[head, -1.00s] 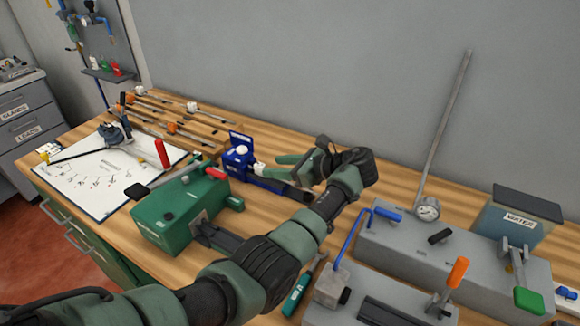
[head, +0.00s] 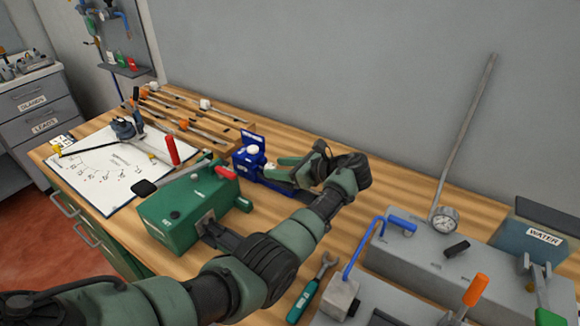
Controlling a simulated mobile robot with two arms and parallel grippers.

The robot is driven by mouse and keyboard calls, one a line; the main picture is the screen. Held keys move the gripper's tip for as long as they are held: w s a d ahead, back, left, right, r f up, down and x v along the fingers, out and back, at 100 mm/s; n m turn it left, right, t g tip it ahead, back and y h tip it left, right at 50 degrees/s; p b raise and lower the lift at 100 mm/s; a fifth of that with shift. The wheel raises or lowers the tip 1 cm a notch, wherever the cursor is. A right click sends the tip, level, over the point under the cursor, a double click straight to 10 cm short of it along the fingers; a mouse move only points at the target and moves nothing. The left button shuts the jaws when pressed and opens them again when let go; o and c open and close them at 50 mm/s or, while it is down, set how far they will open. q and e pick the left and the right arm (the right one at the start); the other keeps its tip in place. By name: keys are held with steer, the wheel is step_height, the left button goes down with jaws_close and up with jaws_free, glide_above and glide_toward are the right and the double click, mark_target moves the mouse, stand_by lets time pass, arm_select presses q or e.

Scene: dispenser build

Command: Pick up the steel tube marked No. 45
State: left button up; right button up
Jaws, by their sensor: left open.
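Several thin steel tubes (head: 201,124) with orange and white fittings lie on a wooden rack at the back left of the bench. No number can be read on any of them, so I cannot tell which is No. 45. My left gripper (head: 276,171) is open beside a small blue device (head: 247,154) with a white knob, to the right of the rack. It points left, and its fingers partly cover the device's right side. I cannot tell whether they touch it. My right gripper is not in view.
A wrench (head: 310,292), grey fixtures (head: 430,250), a gauge with a long leaning rod (head: 444,220) and a WATER tank (head: 540,238) occupy the right.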

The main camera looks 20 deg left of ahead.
arm_select(q)
steer(key=x, duration=0.2)
steer(key=shift+a+f, duration=0.15)
steer(key=shift+a, duration=0.2)
steer(key=shift+w+a, duration=0.1)
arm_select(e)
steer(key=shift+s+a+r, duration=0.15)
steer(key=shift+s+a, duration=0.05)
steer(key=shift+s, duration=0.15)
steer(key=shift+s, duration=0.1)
arm_select(q)
jaws_close()
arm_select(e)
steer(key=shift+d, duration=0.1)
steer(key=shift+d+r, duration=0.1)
